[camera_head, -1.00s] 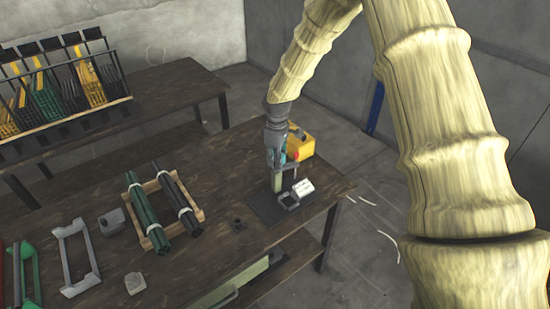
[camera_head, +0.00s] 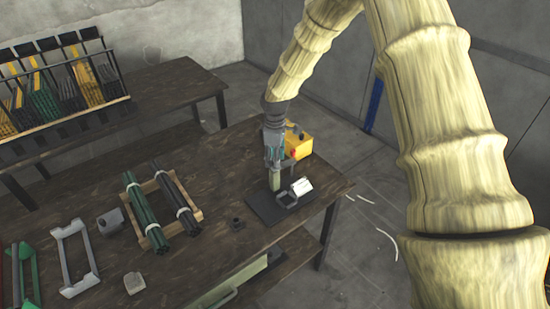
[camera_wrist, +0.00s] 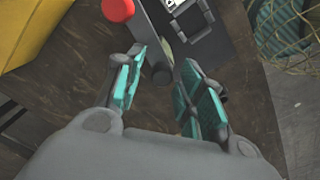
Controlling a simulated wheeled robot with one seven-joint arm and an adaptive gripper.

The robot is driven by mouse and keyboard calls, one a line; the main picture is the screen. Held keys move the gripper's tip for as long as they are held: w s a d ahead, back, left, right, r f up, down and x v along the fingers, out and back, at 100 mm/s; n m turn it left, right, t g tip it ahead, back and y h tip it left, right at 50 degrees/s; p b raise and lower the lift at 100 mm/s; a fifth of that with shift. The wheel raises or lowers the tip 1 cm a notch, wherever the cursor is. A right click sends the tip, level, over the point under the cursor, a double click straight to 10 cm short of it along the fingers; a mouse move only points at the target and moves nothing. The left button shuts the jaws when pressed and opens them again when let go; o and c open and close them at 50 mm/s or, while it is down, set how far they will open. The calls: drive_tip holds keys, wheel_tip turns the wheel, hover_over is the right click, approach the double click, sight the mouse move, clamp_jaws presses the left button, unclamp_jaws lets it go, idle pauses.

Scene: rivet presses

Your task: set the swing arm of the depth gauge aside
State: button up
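The depth gauge stands at the right end of the workbench, with a dark base plate (camera_head: 260,208) and a pale green upright (camera_head: 274,181). A dark grey bar with a rounded end, which looks like the swing arm (camera_wrist: 158,68), shows in the wrist view. My gripper (camera_head: 274,166) points down directly over the gauge. In the wrist view my gripper (camera_wrist: 162,68) has its teal-padded fingers apart, one on each side of the bar's rounded end. I see a gap on both sides; whether anything touches lower down is hidden.
A yellow box (camera_head: 299,146) and a red knob (camera_wrist: 118,9) are close beside my gripper. A white block (camera_head: 302,187) and grey square frame (camera_head: 287,200) are on the plate. A wooden rack (camera_head: 150,209) with green and dark rod bundles stands left.

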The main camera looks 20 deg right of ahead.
idle(0.3)
wheel_tip(320, 180, up, 12)
idle(0.6)
idle(0.3)
